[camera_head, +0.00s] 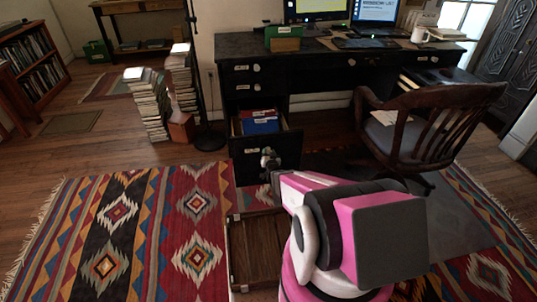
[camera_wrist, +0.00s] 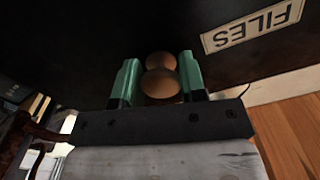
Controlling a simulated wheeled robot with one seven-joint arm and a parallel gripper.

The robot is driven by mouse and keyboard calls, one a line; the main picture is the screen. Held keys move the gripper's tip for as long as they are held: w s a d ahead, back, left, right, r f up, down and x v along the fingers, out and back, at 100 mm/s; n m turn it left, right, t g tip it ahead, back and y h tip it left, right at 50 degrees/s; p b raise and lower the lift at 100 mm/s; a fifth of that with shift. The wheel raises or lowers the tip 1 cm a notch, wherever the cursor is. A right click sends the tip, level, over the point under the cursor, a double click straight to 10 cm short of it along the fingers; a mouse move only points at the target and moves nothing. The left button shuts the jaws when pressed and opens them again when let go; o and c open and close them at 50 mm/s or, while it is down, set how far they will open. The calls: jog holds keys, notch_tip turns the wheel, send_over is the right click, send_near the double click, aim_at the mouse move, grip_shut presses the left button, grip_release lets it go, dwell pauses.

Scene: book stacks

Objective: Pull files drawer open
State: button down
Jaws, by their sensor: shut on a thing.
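The files drawer (camera_head: 250,150) is in the left part of the dark desk, below two smaller drawers. It stands part way out, and blue and red folders (camera_head: 260,122) show inside it. Its dark front fills much of the wrist view and bears a "FILES" label (camera_wrist: 253,27), seen tilted. My gripper (camera_wrist: 160,78) is shut on the drawer's round brown knob (camera_wrist: 160,62), with one green finger on each side. In the head view my gripper (camera_head: 268,160) is at the drawer front, and my arm hides part of the area below.
A wooden chair (camera_head: 440,115) stands at the right of the drawer. A shallow wooden box (camera_head: 231,250) lies on the patterned rug (camera_head: 130,240) in front. Book stacks (camera_head: 145,105) stand on the floor at left. The rug at left is clear.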

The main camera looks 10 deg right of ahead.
aim_at(266, 142)
jog(key=c, duration=0.7)
grip_release()
jog(key=shift+r, duration=0.1)
jog(key=shift+r, duration=0.3)
jog(key=r, duration=0.4)
jog(key=shift+s+a, duration=0.3)
jog(key=shift+a, duration=0.1)
jog(key=s+a+r, duration=0.1)
jog(key=a+r, duration=0.1)
jog(key=a, duration=0.1)
jog(key=s+a+r, duration=0.2)
jog(key=a, duration=0.1)
jog(key=s+a+r, duration=0.2)
jog(key=a, duration=0.1)
jog(key=shift+s+a, duration=0.1)
jog(key=shift+s, duration=0.1)
